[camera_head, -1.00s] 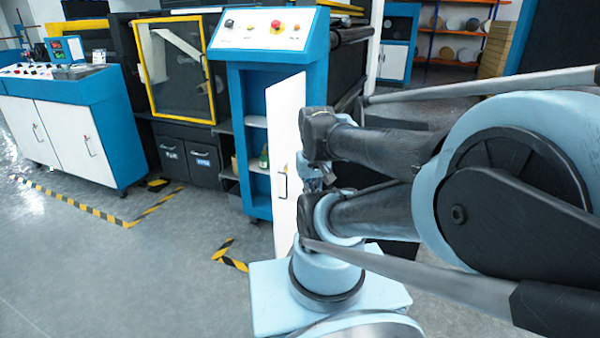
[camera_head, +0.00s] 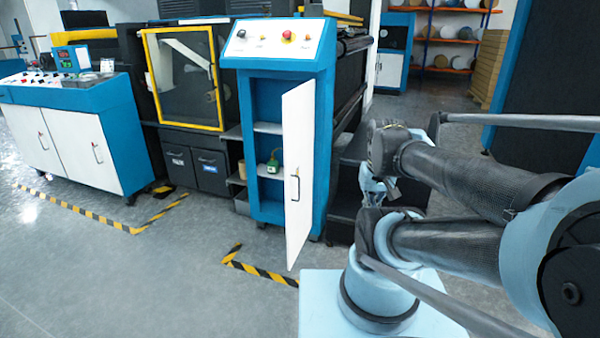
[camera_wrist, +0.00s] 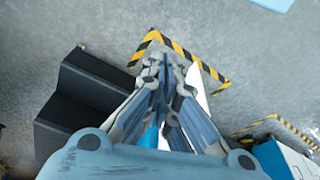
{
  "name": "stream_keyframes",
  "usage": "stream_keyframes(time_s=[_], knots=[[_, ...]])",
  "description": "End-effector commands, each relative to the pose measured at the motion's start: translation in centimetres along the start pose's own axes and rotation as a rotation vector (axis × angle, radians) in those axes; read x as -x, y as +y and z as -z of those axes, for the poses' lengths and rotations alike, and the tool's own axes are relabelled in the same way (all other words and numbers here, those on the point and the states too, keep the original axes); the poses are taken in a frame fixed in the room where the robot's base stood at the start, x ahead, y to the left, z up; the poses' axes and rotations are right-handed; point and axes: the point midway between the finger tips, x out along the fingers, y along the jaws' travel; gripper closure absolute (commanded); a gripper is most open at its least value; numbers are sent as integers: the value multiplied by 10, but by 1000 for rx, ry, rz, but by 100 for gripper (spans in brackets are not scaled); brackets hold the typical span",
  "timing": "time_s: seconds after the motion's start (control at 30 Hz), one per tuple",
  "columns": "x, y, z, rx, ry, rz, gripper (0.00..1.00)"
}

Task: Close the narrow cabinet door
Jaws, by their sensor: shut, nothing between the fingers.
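The narrow blue cabinet (camera_head: 325,130) stands with its white door (camera_head: 299,180) swung open toward me. My gripper (camera_wrist: 163,62) is shut and empty in the wrist view, pointing down toward the floor. The door (camera_wrist: 198,86) shows there as a white strip just right of the fingers; I cannot tell whether they touch. In the head view my arm is right of the door, and the fingertips are hard to make out.
Black steps (camera_head: 345,195) stand right of the cabinet and show at the left of the wrist view (camera_wrist: 95,80). A yellow-framed machine window (camera_head: 185,75) and a blue-white console (camera_head: 70,125) are to the left. Striped tape (camera_head: 262,270) marks the open floor in front.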

Motion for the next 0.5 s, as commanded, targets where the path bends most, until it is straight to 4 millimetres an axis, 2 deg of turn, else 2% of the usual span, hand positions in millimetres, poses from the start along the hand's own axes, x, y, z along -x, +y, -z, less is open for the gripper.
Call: stream_keyframes(time_s=[0.03,0.17,0.5], knots=[[1,-1,-4,-11,2,4,100],[4,-8,7,-92,-2,35,100],[15,-40,68,-543,-55,198,100]])
